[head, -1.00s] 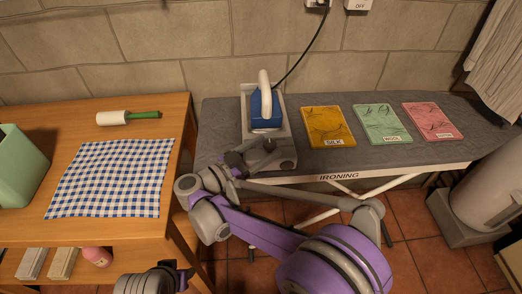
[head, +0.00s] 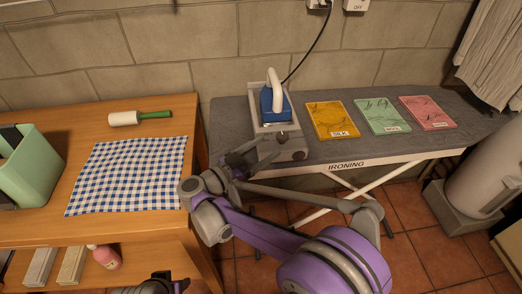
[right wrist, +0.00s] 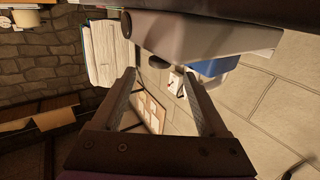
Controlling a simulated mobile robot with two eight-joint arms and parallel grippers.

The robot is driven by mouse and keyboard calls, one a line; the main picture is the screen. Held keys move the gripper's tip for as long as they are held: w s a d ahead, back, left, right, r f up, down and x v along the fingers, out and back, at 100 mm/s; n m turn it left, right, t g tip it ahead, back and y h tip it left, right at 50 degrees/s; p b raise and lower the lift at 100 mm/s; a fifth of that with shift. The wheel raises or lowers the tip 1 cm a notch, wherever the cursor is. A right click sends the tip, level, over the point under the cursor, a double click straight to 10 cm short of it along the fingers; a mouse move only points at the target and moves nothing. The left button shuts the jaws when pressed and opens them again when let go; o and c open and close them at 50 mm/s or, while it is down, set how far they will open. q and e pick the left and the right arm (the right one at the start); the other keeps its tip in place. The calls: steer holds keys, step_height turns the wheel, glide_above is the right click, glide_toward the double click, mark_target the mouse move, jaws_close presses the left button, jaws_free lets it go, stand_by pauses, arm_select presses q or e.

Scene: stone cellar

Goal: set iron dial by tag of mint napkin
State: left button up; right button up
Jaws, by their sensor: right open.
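The blue iron (head: 270,103) with a white handle stands on a grey dock (head: 292,150) at the left end of the ironing board. A dark round knob (head: 283,135) and a paler one show on the dock's front. The mint napkin (head: 380,113) lies flat on the board; its small white tag (head: 393,128) seems to read WOOL. My right gripper (head: 258,150) is at the dock's front left. In the right wrist view it (right wrist: 160,75) is open and empty, with the dock (right wrist: 190,40) beyond its fingers. My left gripper (head: 165,284) is mostly cut off at the bottom edge.
A yellow napkin (head: 336,115) tagged SILK and a pink napkin (head: 427,110) flank the mint one on the ironing board (head: 225,115). A wooden table (head: 95,120) at left holds a checked cloth (head: 130,172), a roller (head: 140,117) and a green bin (head: 35,165).

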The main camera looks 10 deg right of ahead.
mark_target(278, 140)
steer(key=shift+d, duration=0.1)
stand_by(0.3)
steer(key=shift+w+d+r+t, duration=0.1)
steer(key=shift+w+d+t, duration=0.05)
steer(key=shift+d+t, duration=0.15)
steer(key=d+n+t+y, duration=0.1)
steer(key=d+r+n+t+y, duration=0.1)
steer(key=w+d+n+t+y, duration=0.1)
steer(key=t, duration=0.1)
steer(key=shift+d+r+y, duration=0.3)
steer(key=shift+y, duration=0.1)
steer(key=n+t+y, duration=0.1)
steer(key=y, duration=0.1)
steer(key=s+d+n+t+y, duration=0.1)
steer(key=n, duration=0.1)
steer(key=shift+s+y, duration=0.2)
steer(key=shift+y, duration=0.2)
steer(key=s+n+y, duration=0.1)
steer(key=y, duration=0.1)
steer(key=s+f+n+y, duration=0.1)
steer(key=s+n+y, duration=0.1)
steer(key=shift+a+f+t+p, duration=0.1)
steer(key=shift+f+t+p, duration=0.05)
steer(key=shift+t+p, duration=0.2)
steer(key=w, duration=0.3)
steer(key=w+d, duration=0.1)
steer(key=w, duration=0.6)
steer(key=shift+w+d, duration=0.3)
steer(key=shift+d, duration=0.05)
jaws_close()
